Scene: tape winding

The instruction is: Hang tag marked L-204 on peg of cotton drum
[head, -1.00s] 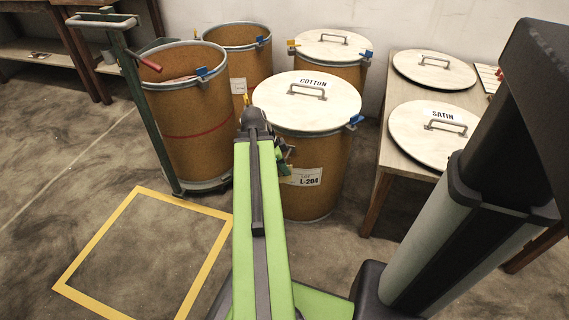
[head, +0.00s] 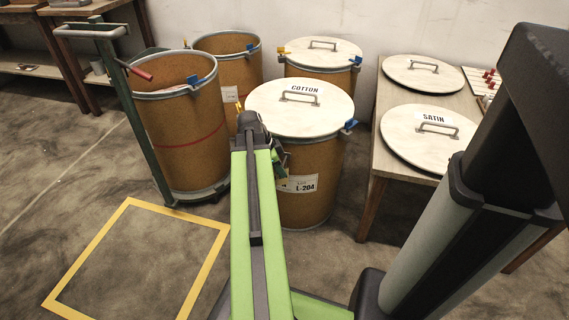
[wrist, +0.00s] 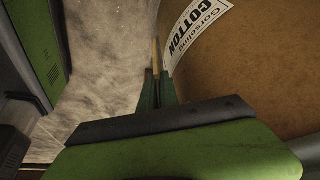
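The cotton drum (head: 318,190) is brown with a white lid (head: 270,100) marked COTTON. In the wrist view the drum wall (wrist: 255,60) fills the right, with a white COTTON label (wrist: 195,30). My gripper (wrist: 158,82) is beside the drum wall, its green fingers close together on a thin tan piece (wrist: 155,52) seen edge-on. It looks like the tag; no writing on it is visible. In the head view my arm hides most of the gripper. I cannot make out the peg; a blue fitting (head: 349,125) sits at the rim's right.
Two open drums (head: 180,150) (head: 228,72) stand left and behind, and another lidded drum (head: 322,85) behind. A green trolley (head: 140,130) is at the left. A table (head: 385,165) at the right bears a SATIN lid (head: 410,125). Yellow-outlined floor (head: 135,260) in front is clear.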

